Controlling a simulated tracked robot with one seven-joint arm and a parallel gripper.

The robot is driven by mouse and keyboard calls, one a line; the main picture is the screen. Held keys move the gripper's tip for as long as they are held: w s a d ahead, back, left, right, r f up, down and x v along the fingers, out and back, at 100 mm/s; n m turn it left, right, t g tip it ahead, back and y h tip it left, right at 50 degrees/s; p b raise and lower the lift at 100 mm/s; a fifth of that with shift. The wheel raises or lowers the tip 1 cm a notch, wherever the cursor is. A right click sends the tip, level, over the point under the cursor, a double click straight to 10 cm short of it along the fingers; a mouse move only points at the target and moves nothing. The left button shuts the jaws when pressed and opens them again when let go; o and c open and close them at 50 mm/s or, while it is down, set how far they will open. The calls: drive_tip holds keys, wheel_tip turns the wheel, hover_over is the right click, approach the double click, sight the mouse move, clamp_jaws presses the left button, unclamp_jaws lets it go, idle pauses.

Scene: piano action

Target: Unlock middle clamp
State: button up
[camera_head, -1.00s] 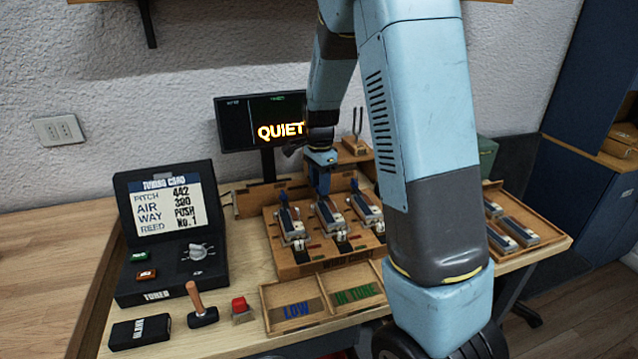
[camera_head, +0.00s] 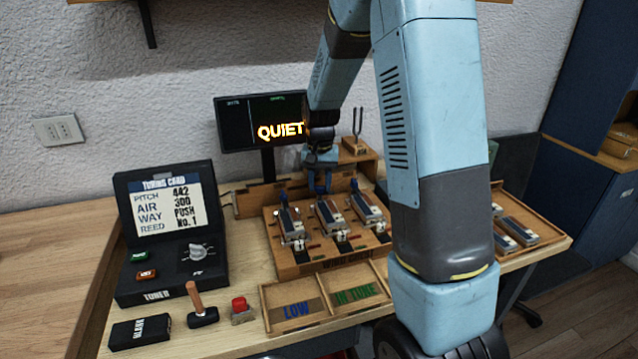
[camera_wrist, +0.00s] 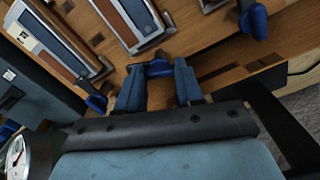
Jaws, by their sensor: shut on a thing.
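The wooden rack (camera_head: 300,268) holds three reed blocks side by side, each with a blue-tipped clamp lever at its back end. The middle block (camera_head: 331,216) also shows in the wrist view (camera_wrist: 130,20). My gripper (camera_head: 320,184) is behind the middle block. In the wrist view my gripper's two blue fingers (camera_wrist: 158,82) are shut on the blue handle of the middle clamp (camera_wrist: 158,68). The left clamp lever (camera_head: 284,199) and the right clamp lever (camera_head: 355,186) stand free on either side.
A monitor (camera_head: 262,122) reading QUIET stands behind the rack on the left. A tuning fork (camera_head: 356,128) stands on a wooden block at the back.

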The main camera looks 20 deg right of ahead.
drive_tip(key=shift+w+r+n, duration=0.1)
drive_tip(key=shift+w+n, duration=0.05)
drive_tip(key=shift+n, duration=1.85)
drive_tip(key=o, duration=0.8)
drive_tip(key=shift+c, duration=0.2)
wheel_tip(320, 180, up, 14)
drive_tip(key=shift+f, duration=0.2)
